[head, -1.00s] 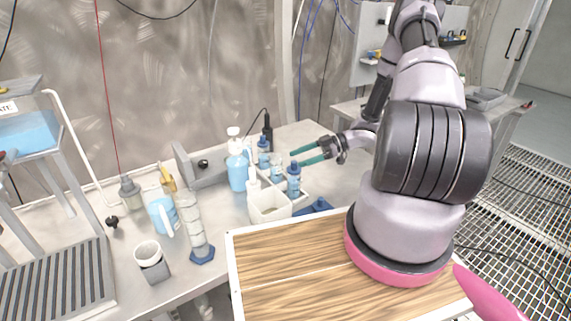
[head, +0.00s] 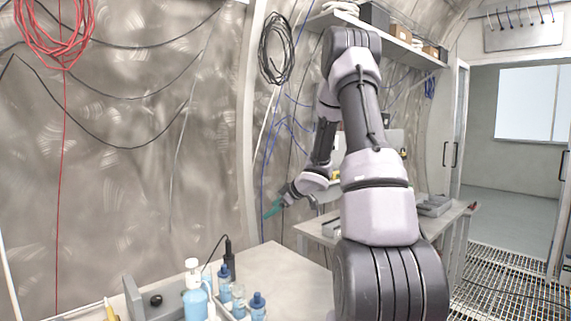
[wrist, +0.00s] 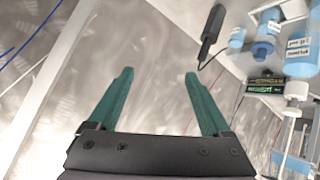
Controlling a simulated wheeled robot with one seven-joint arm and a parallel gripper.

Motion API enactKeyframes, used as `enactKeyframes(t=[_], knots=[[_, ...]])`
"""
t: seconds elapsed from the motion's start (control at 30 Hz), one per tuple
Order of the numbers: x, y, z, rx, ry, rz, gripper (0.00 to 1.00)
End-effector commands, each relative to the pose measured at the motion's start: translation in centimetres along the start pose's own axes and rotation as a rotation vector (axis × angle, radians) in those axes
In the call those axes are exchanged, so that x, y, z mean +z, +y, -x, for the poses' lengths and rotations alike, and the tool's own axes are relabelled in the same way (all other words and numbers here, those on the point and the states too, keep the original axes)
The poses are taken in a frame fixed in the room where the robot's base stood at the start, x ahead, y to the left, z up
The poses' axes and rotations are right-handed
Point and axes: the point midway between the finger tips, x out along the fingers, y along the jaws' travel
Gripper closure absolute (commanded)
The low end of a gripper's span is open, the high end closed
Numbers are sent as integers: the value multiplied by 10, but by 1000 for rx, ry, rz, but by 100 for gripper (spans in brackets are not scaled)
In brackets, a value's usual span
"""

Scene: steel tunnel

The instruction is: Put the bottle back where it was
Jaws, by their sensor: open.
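Several small blue bottles with dark blue caps stand together on the bench at the bottom of the head view, one (head: 258,308) at the right of the group. In the wrist view a labelled blue bottle (wrist: 302,56) shows at the upper right, near others. I cannot tell which one the task means. A larger blue bottle with a white pump top (head: 195,300) stands left of them. My gripper (head: 272,210) is raised above the bench, apart from the bottles. In the wrist view my gripper (wrist: 157,74) is open, with nothing between its green fingers.
A black upright tool (head: 229,260) with a cord stands behind the bottles. A grey device (head: 150,298) is to their left. The bench (head: 295,275) is clear to their right. Cables hang on the wall, and a shelf (head: 385,38) is above right.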

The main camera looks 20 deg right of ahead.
Motion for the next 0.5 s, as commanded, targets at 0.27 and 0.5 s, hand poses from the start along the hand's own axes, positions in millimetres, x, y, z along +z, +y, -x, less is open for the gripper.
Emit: enactKeyframes(t=[0.27, 0.5], knots=[[-79, 32, 131, 394, -172, -257, 17], [-104, -29, 244, 526, -241, -613, 17]])
